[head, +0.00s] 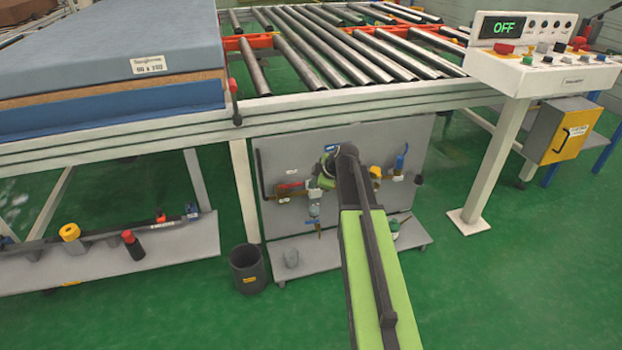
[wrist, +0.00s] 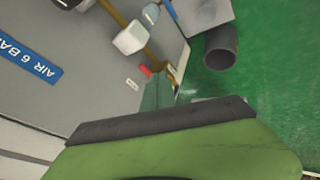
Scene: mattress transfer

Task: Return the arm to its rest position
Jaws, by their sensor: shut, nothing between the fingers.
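My arm (head: 365,265) reaches forward from the bottom of the head view, a green link with a dark bar along it. At its far end my gripper (head: 325,170) shows small and partly hidden, in front of the grey panel under the roller table. It is shut with nothing held. In the wrist view a green surface with a dark edge, part of my own arm (wrist: 170,150), fills the bottom.
The grey panel (head: 410,135) carries valves and pipes; a blue air label (wrist: 28,62) shows on it. A dark bin (head: 247,268) stands left of my arm. A mattress (head: 110,50) lies on the conveyor. A control console (head: 540,70) reads OFF.

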